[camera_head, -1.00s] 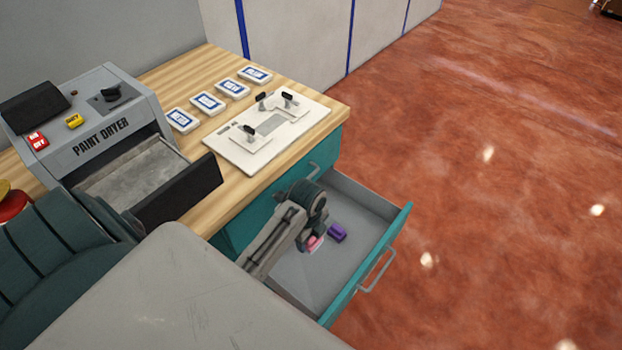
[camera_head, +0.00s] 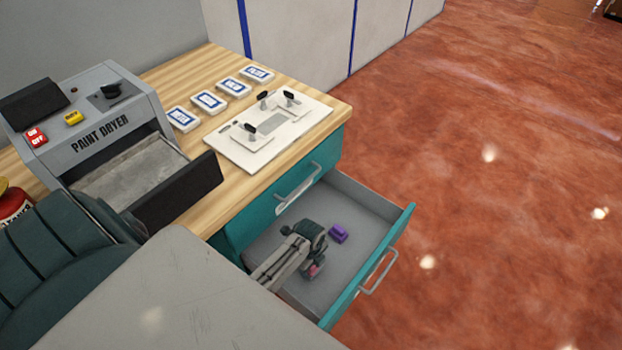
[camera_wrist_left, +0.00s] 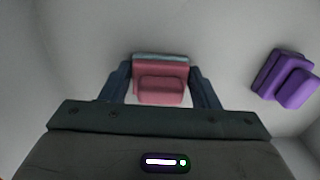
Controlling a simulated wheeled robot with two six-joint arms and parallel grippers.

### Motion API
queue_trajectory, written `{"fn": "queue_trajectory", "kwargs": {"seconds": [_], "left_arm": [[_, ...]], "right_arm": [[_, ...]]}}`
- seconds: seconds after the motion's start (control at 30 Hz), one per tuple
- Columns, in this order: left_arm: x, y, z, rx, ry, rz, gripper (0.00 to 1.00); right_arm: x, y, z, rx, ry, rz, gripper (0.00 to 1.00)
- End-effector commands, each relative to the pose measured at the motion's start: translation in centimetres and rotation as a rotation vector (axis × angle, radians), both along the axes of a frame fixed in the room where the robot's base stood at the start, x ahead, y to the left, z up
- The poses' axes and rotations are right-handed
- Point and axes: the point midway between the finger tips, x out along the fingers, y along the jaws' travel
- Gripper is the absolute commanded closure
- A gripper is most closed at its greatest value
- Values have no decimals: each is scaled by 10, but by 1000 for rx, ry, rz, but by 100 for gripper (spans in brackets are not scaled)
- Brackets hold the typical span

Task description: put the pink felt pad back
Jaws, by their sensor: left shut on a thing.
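The pink felt pad (camera_wrist_left: 160,82) sits between the two fingers of my left gripper (camera_wrist_left: 162,88) in the left wrist view. The fingers are shut on it, one on each side. A pale blue-grey strip runs along the pad's far edge. In the head view my left gripper (camera_head: 312,268) is inside the open drawer (camera_head: 345,285), low over its floor. Only a small bit of the pink pad (camera_head: 313,271) shows there, mostly hidden by the gripper. I cannot tell whether the pad touches the drawer floor. My right gripper is not in view.
A purple block-like pad (camera_head: 338,234) lies on the drawer floor beyond my gripper; it also shows in the left wrist view (camera_wrist_left: 284,78). The drawer floor is otherwise clear. A paint dryer (camera_head: 100,140), a white fixture board (camera_head: 267,130) and several labelled cards (camera_head: 208,102) stand on the worktop.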

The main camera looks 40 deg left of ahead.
Motion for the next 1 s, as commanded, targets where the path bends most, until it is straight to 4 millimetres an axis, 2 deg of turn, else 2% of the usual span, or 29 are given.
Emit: {"fn": "queue_trajectory", "kwargs": {"seconds": [0.1,0.23,0.27,0.33,0.37,0.63,0.73,0.87,1.0], "left_arm": [[0,0,0,0,-1,0,63],[0,0,0,0,-1,0,63],[0,0,0,0,-1,0,39],[0,0,0,0,-1,0,25],[0,0,0,0,-1,0,23],[0,0,1,0,-1,0,23],[0,0,7,1,-3,0,23],[-1,1,28,1,-3,0,23],[-1,1,59,2,-5,0,23]], "right_arm": [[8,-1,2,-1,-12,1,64],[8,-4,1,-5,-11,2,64],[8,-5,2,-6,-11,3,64],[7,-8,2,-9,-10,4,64],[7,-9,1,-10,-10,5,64],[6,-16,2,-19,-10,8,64],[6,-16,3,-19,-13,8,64],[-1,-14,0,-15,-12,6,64],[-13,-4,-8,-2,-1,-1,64]]}}
